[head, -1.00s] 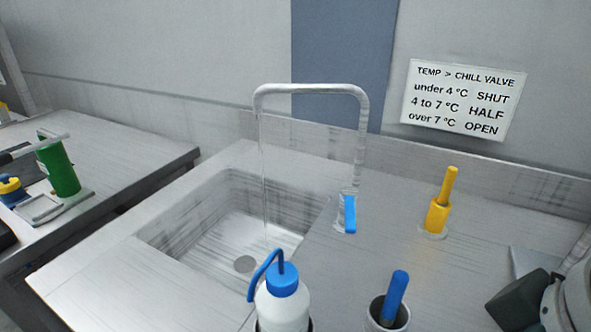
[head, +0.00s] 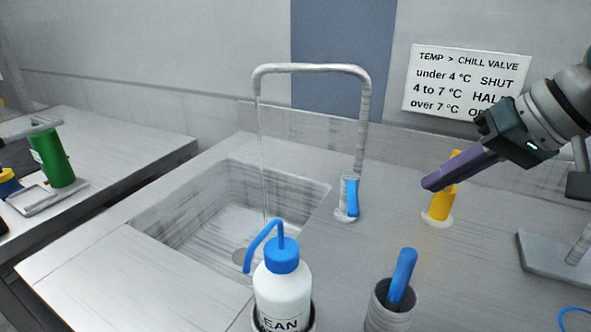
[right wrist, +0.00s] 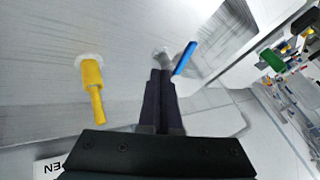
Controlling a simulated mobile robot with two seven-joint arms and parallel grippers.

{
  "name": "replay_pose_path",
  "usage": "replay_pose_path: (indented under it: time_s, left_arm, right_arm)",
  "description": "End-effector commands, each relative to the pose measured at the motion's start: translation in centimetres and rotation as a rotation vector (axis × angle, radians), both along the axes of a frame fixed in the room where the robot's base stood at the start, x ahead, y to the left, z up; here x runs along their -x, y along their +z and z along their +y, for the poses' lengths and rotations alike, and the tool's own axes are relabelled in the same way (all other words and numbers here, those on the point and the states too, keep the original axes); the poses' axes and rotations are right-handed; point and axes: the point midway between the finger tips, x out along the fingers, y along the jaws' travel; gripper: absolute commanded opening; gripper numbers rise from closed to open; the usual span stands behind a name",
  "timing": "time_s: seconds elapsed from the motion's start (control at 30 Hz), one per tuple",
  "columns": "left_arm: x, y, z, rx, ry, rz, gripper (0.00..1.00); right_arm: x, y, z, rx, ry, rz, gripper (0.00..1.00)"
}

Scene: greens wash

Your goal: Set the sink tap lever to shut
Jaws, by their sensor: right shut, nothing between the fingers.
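The sink tap (head: 363,120) is a tall metal spout bent over the sink basin (head: 235,215), with a thin stream of water falling from it. Its blue lever (head: 352,197) hangs down along the tap base. In the right wrist view the blue lever (right wrist: 186,57) is just beyond and right of the fingertips. My right gripper (head: 430,184) is shut and empty, apart from the lever and to its right, in front of the yellow valve (head: 441,203). In the right wrist view my right gripper (right wrist: 160,75) has its fingers together. My left gripper is not in view.
A white wash bottle (head: 283,290) and a grey cup (head: 388,308) with a blue-handled tool stand at the front. A wall sign (head: 465,82) lists temperatures and valve settings. A green bottle (head: 52,155) stands on the left bench. Counter between lever and cup is clear.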

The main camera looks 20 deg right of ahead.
Motion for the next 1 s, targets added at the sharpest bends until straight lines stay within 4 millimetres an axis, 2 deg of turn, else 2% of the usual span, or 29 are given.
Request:
replay_pose_path:
  time_s: [0.1,0.33,0.6,1.0]
  left_arm:
    - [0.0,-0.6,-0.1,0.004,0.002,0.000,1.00]
    - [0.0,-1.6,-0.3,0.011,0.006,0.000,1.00]
    - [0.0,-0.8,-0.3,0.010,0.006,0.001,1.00]
    - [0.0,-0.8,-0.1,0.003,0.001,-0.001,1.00]
  right_arm:
    - [-1.4,-2.3,0.7,-0.005,0.001,0.003,0.00]
    - [-4.2,-6.2,1.8,-0.002,0.002,0.003,0.00]
    - [-5.9,-5.9,4.7,0.003,0.001,0.000,0.00]
    - [-6.1,-6.0,5.1,0.003,0.000,0.001,0.00]
